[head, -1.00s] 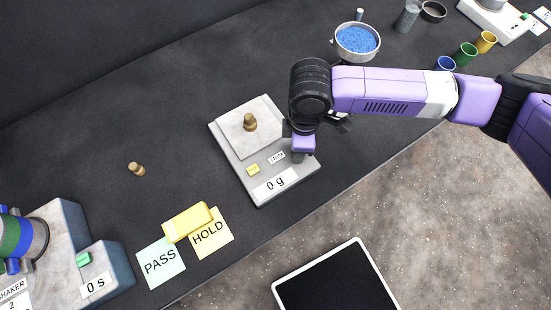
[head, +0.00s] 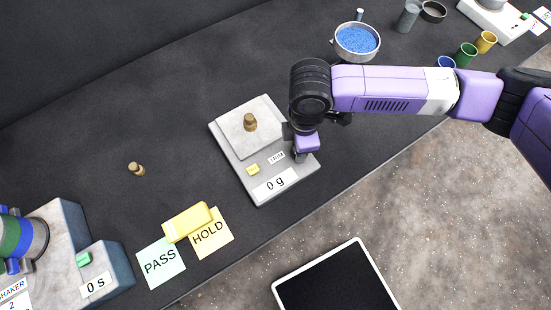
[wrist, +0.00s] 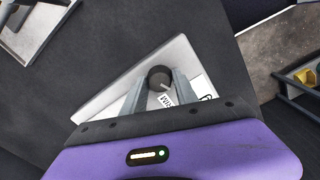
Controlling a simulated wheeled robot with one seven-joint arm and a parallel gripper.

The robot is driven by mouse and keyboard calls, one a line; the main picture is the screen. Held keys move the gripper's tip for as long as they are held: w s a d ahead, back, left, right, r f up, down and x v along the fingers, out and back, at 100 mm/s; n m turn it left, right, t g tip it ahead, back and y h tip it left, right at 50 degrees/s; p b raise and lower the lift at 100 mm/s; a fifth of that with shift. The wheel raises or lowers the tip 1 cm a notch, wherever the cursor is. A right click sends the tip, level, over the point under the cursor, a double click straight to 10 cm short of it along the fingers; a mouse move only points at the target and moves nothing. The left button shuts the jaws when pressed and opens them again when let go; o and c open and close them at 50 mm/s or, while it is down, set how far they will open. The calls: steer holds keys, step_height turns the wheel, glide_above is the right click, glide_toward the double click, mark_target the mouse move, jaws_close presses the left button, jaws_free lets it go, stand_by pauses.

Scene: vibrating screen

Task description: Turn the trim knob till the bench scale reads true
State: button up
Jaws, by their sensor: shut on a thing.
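The bench scale (head: 232,160) stands on the dark bench, with a brass weight (head: 250,122) upright on its square pan (head: 236,138). Its display (head: 275,184) reads 0 g. A small yellow button (head: 253,169) and a white label (head: 276,157) sit between pan and display. My gripper (head: 299,157) is down at the scale's right corner. In the wrist view my gripper (wrist: 160,88) has its fingers on both sides of the dark round trim knob (wrist: 159,77), which carries a pale pointer line. My gripper hides the knob in the head view.
A second brass weight (head: 136,169) stands left of the scale. PASS (head: 161,265) and HOLD (head: 211,236) cards lie near the front edge, a yellow block (head: 187,222) beside them. A shaker with a 0 s display (head: 95,286) is at left. A bowl of blue grains (head: 357,41) is behind.

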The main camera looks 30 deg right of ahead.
steer(key=shift+f, duration=0.1)
stand_by(0.6)
steer(key=shift+m, duration=1)
stand_by(0.6)
steer(key=shift+m, duration=0.9)
stand_by(0.8)
steer(key=shift+n, duration=0.5)
stand_by(2.2)
